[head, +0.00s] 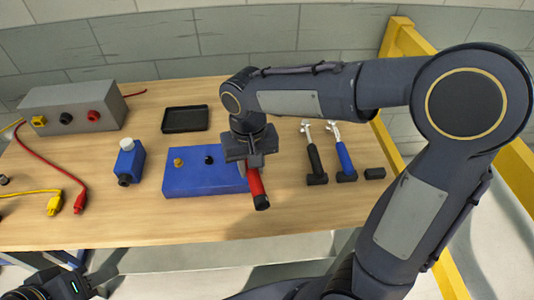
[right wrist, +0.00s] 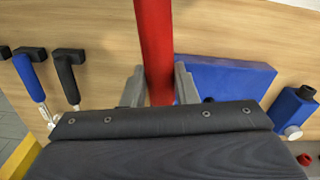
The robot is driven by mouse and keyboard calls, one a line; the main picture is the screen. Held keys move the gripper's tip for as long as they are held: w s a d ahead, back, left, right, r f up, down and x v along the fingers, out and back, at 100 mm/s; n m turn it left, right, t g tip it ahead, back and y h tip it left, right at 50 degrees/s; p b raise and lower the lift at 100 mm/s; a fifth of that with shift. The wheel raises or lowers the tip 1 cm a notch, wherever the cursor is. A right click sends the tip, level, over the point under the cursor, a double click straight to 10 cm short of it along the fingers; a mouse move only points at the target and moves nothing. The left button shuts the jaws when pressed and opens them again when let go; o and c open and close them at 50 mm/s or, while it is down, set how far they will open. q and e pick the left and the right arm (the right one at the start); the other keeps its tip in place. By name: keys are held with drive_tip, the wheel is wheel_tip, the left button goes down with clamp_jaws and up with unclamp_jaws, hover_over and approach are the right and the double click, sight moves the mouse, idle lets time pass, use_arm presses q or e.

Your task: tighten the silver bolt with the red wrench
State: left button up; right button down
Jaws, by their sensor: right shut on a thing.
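The red wrench (head: 258,188) is in my right gripper (head: 252,158), at the right end of the blue block (head: 200,186). In the right wrist view the red handle (right wrist: 155,45) lies between the two grey fingers (right wrist: 160,88). The wrench's head is hidden. The blue block also shows in the right wrist view (right wrist: 225,80). A brass-coloured bolt (head: 179,162) and a black bolt (head: 209,160) stand on it. No silver bolt shows; my right gripper covers part of the block. My left gripper (head: 45,288) is at the bottom left, its fingers unclear.
A black-handled wrench (head: 315,162), a blue-handled wrench (head: 346,160) and a small black block (head: 375,173) lie to the right. A blue bottle (head: 129,162), a black tray (head: 186,119), a grey socket box (head: 72,108) and red and yellow cables are on the left and back.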

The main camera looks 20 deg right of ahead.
drive_tip(key=shift+a, duration=0.55)
drive_tip(key=shift+d, duration=0.1)
drive_tip(key=shift+s+f+b, duration=0.1)
drive_tip(key=shift+f+b, duration=0.2)
drive_tip(key=shift+f, duration=0.1)
drive_tip(key=w+d+f+n+p, duration=0.1)
drive_tip(key=w+d+f+n, duration=0.2)
drive_tip(key=d+n, duration=0.8)
drive_tip(key=shift+w+d+n+p, duration=0.3)
drive_tip(key=shift+w+d, duration=0.1)
drive_tip(key=shift+w, duration=0.6)
